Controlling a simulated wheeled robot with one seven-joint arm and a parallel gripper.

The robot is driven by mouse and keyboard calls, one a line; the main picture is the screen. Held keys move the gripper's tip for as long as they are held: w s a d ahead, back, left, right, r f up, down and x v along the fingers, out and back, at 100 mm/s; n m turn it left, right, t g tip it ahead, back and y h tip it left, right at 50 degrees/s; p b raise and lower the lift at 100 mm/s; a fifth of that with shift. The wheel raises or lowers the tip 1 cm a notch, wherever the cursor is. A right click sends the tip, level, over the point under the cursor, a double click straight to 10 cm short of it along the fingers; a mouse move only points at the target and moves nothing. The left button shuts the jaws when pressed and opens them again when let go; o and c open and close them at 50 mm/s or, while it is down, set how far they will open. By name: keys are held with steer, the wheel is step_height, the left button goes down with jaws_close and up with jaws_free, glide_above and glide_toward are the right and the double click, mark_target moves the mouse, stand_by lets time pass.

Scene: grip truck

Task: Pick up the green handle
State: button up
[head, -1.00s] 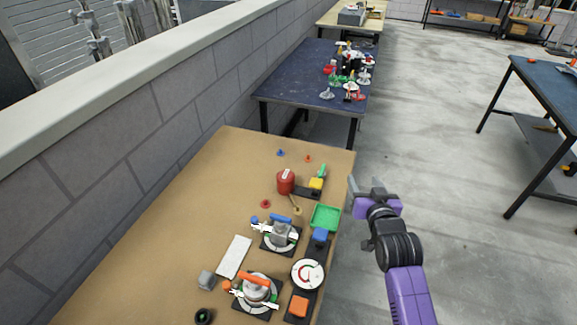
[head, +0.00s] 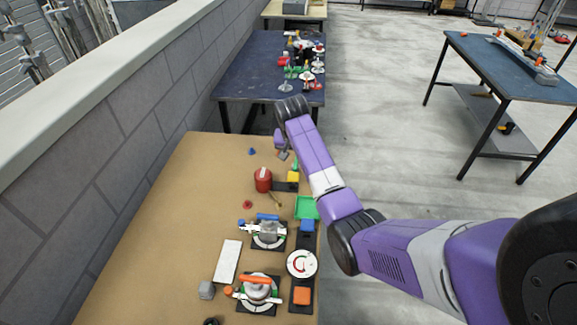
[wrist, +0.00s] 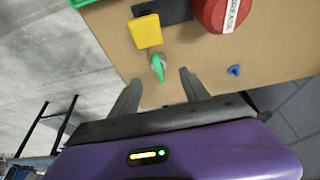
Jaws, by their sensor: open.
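The green handle (wrist: 158,67) stands near the table's far edge, beside a yellow block. In the wrist view it shows between and just beyond the two fingertips. In the head view only a small part of the green handle (head: 295,166) shows, close to my forearm. My gripper (wrist: 160,79) is open with nothing between its fingers. In the head view my gripper (head: 284,154) is over the far end of the brown table (head: 180,205), partly hidden by my arm. I cannot tell its exact height above the handle.
A yellow block (wrist: 146,31) and a red canister (wrist: 222,12) stand close to the handle. A small blue piece (wrist: 234,70) lies to the right in the wrist view. A green tray (head: 306,208) and clamp fixtures fill the nearer right side. A block wall borders the table's left.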

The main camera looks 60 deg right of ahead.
mark_target(296, 162)
steer(key=shift+d+p+x, duration=0.15)
steer(key=shift+p+x, duration=0.05)
steer(key=shift+x, duration=1.7)
steer(key=shift+d+p+x, duration=0.1)
steer(key=shift+p+x, duration=0.1)
steer(key=shift+x, duration=1.65)
steer(key=shift+r, duration=0.1)
steer(key=shift+c, duration=0.2)
jaws_close()
